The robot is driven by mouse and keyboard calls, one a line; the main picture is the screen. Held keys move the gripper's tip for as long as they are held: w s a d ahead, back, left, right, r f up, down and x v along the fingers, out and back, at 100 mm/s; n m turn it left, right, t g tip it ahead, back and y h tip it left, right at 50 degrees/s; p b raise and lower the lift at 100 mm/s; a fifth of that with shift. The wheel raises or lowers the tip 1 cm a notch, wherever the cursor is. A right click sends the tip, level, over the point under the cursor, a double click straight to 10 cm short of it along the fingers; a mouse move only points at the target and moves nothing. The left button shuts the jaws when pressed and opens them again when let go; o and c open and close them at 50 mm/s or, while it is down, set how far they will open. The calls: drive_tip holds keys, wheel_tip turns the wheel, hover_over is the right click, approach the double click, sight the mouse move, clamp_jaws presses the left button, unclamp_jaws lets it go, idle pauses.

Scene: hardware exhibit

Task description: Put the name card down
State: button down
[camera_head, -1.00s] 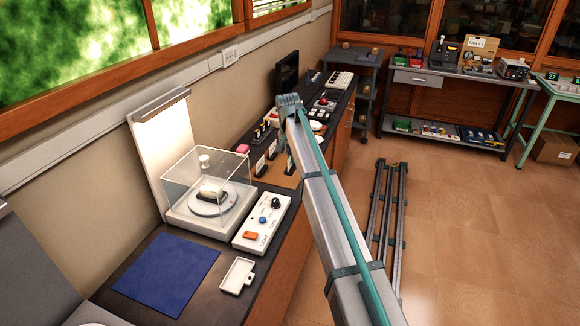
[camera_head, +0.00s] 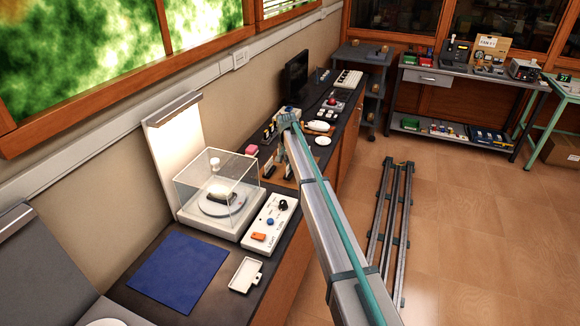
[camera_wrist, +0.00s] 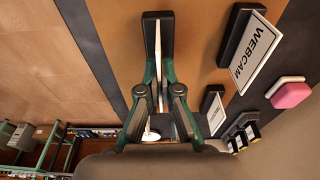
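My gripper (camera_wrist: 158,35) points down over the brown board on the bench in the wrist view. Whether the card's foot touches the board I cannot tell. In the head view my gripper (camera_head: 287,117) is over the middle of the bench, and the held card cannot be made out clearly. A card reading WEBCAM (camera_wrist: 258,50) stands on a black holder right of my gripper. Another white card (camera_wrist: 214,112) stands nearer the wrist, its text unreadable.
A pink block (camera_wrist: 290,94) lies beyond the WEBCAM card. In the head view, a clear display case (camera_head: 218,192), a white control box (camera_head: 270,224) and a blue mat (camera_head: 178,272) occupy the near bench. A monitor (camera_head: 296,74) stands farther back. Floor rails (camera_head: 390,225) lie to the right.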

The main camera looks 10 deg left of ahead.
drive_tip(key=shift+f, duration=0.85)
drive_tip(key=shift+f, duration=0.15)
drive_tip(key=c, duration=1.3)
unclamp_jaws()
drive_tip(key=r+b, duration=0.1)
drive_tip(key=r, duration=0.3)
drive_tip(key=s+r+b, duration=0.1)
drive_tip(key=r, duration=0.3)
drive_tip(key=r+b, duration=0.1)
drive_tip(key=r, duration=0.3)
drive_tip(key=shift+s+a+r+b, duration=0.1)
drive_tip(key=shift+s+a+b, duration=0.1)
drive_tip(key=shift+s+b, duration=0.2)
